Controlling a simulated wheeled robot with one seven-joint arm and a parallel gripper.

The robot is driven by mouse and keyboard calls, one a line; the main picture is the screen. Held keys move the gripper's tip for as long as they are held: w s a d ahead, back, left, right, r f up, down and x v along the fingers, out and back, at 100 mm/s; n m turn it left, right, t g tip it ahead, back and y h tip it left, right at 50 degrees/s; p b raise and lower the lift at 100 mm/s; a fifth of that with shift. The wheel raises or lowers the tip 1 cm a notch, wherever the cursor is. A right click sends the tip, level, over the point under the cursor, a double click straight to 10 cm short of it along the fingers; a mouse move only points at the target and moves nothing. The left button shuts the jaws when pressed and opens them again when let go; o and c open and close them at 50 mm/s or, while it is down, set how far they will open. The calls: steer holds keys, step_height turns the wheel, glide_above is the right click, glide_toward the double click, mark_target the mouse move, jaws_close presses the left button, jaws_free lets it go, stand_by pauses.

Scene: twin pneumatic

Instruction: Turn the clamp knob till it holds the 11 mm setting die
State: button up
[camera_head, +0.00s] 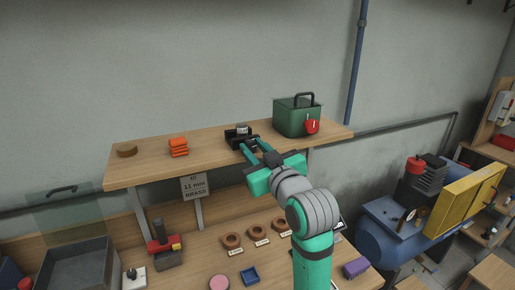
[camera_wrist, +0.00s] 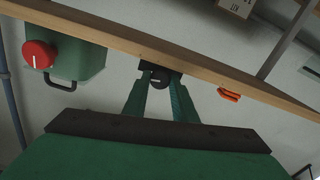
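The dark clamp (camera_head: 236,133) stands on the wooden shelf, with a small grey block (camera_head: 242,128), probably the die, at its top. Its dark round knob (camera_wrist: 160,78) faces the wrist camera and carries a pale mark. My gripper (camera_head: 245,143) reaches up to the clamp's front from below right. In the wrist view its teal fingers (camera_wrist: 160,84) are apart, with the knob between their tips. I cannot tell whether they touch it. The die's seat in the clamp is too small to make out. A card (camera_head: 194,186) under the shelf reads 11 mm BRASS.
On the shelf (camera_head: 210,152), a green box (camera_head: 292,119) with a red knob (camera_head: 312,126) stands right of the clamp. Orange blocks (camera_head: 178,147) and a brown disc (camera_head: 127,150) lie left. Labelled brown rings (camera_head: 232,240) lie on the bench below.

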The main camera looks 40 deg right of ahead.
steer(key=shift+c, duration=0.5)
steer(key=shift+r, duration=0.1)
steer(key=shift+m, duration=0.3)
steer(key=m, duration=0.3)
steer(key=shift+w, duration=0.15)
steer(key=shift+d+m, duration=0.2)
steer(key=shift+m, duration=0.4)
steer(key=shift+a+m, duration=0.1)
steer(key=shift+m, duration=0.5)
steer(key=shift+s, duration=0.2)
